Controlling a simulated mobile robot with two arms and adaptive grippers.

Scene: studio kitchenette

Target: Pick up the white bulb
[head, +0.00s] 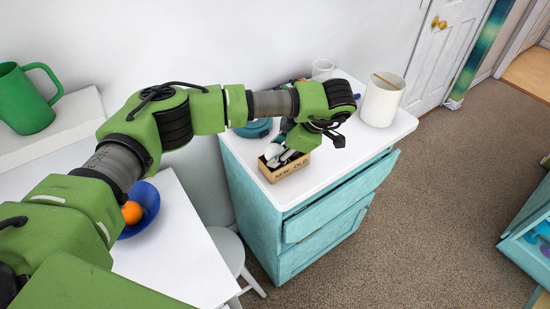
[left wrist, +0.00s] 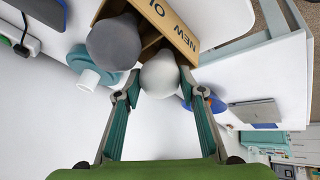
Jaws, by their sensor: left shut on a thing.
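The white bulb (left wrist: 160,76) sits between the two fingertips of my left gripper (left wrist: 158,92) in the left wrist view, and the fingers are shut on it. It is at the edge of a small cardboard box (head: 290,171) marked NEW and OLD. I cannot tell whether the bulb still touches the box (left wrist: 186,32). A grey bulb (left wrist: 113,42) is beside it, also at the box. In the head view my left gripper (head: 284,152) is low over the box and partly hides its contents. My right gripper is not in view.
The box stands on the white top of a teal drawer cabinet (head: 315,222) with a drawer partly open. A teal object (head: 253,128) is behind it. A white pot (head: 382,102) and a clear glass (head: 322,69) stand further back. A blue bowl (head: 142,209) holds an orange (head: 132,212).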

